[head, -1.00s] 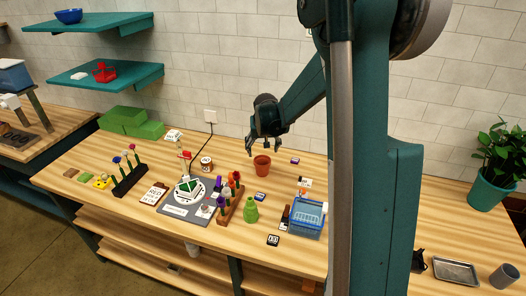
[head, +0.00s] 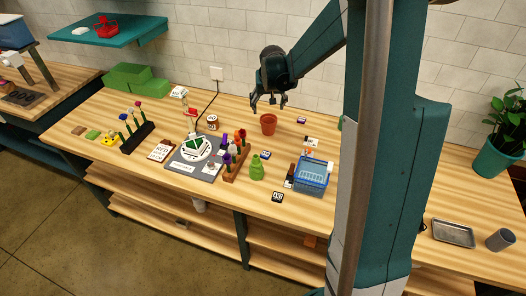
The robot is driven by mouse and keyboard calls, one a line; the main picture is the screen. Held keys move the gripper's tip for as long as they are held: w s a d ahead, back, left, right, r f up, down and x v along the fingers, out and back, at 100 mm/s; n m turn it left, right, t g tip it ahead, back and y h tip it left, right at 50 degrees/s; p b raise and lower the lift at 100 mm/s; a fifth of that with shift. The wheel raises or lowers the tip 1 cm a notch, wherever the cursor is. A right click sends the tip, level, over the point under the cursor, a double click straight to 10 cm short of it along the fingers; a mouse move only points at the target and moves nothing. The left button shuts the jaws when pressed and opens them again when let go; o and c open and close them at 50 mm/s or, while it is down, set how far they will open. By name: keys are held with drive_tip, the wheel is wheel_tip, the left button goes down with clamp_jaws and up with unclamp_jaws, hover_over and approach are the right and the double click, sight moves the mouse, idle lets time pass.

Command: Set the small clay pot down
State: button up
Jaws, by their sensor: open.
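The small clay pot (head: 268,124) is reddish-brown and stands upright on the wooden table, behind the green vase and left of the blue basket. My gripper (head: 268,103) is above the pot, with its fingers spread and empty. The fingertips are apart from the pot, a little over its rim. My arm comes in from the upper right, and part of it hides the table right of the basket.
A green vase (head: 257,167), a rack of coloured flowers (head: 236,157) and a blue basket (head: 312,173) stand in front of the pot. A grey mat (head: 185,165) holds a white round stand. A metal tray (head: 454,232) lies at the right.

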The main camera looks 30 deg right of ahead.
drive_tip(key=s+a+r+n+t, duration=0.1)
drive_tip(key=s+a+r, duration=0.55)
drive_tip(key=s, duration=0.25)
drive_tip(key=s+a+r+n+t, duration=0.1)
drive_tip(key=s+a+r, duration=0.55)
drive_tip(key=s, duration=0.25)
drive_tip(key=s+a+n, duration=0.1)
drive_tip(key=s+a, duration=0.3)
drive_tip(key=s, duration=0.6)
drive_tip(key=s+a+n+t+y, duration=0.1)
drive_tip(key=s+a, duration=0.3)
drive_tip(key=s, duration=0.7)
drive_tip(key=shift+a+r+y, duration=0.3)
drive_tip(key=shift+a+r, duration=0.05)
drive_tip(key=shift+r, duration=0.1)
drive_tip(key=shift+s+f, duration=0.1)
drive_tip(key=shift+f, duration=0.05)
wheel_tip(320, 180, down, 25)
drive_tip(key=b, duration=2.5)
